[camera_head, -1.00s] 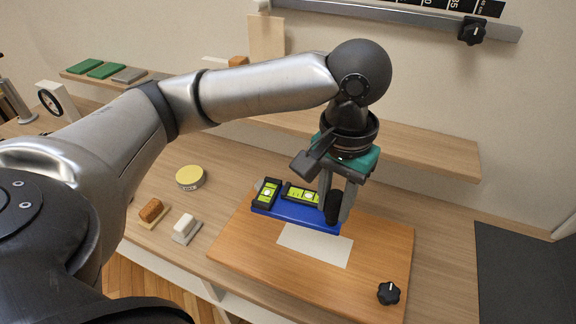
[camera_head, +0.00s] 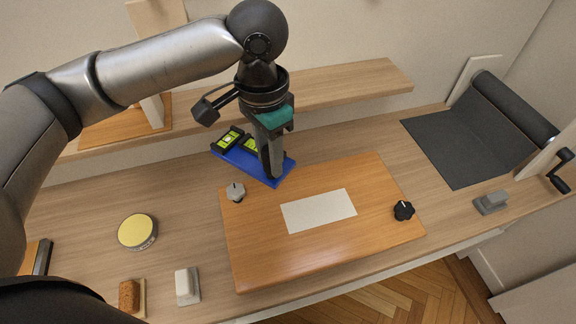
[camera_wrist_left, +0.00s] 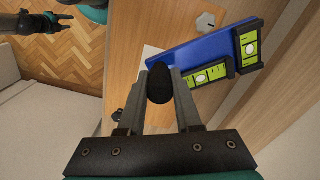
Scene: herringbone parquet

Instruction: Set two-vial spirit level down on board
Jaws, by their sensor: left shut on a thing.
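The two-vial spirit level is a blue plate (camera_head: 245,165) with two black-framed yellow-green vials, also in the left wrist view (camera_wrist_left: 200,48). My left gripper (camera_head: 272,172) is shut on its black grip (camera_wrist_left: 160,83). In the head view the level appears beyond the far left edge of the wooden board (camera_head: 260,250); its height is hard to tell. The board bears a pale rectangle (camera_head: 318,210), a grey knob (camera_head: 236,192) and a black knob (camera_head: 403,211). My right gripper (camera_wrist_left: 70,22) shows small over the floor in the left wrist view, its fingers apart.
A yellow-topped tin (camera_head: 137,231), a cork-coloured block (camera_head: 130,294) and a white block (camera_head: 187,285) stand left of the board. A dark mat (camera_head: 455,145) with a roll and a grey block (camera_head: 491,202) are at right. A raised shelf (camera_head: 340,88) runs behind.

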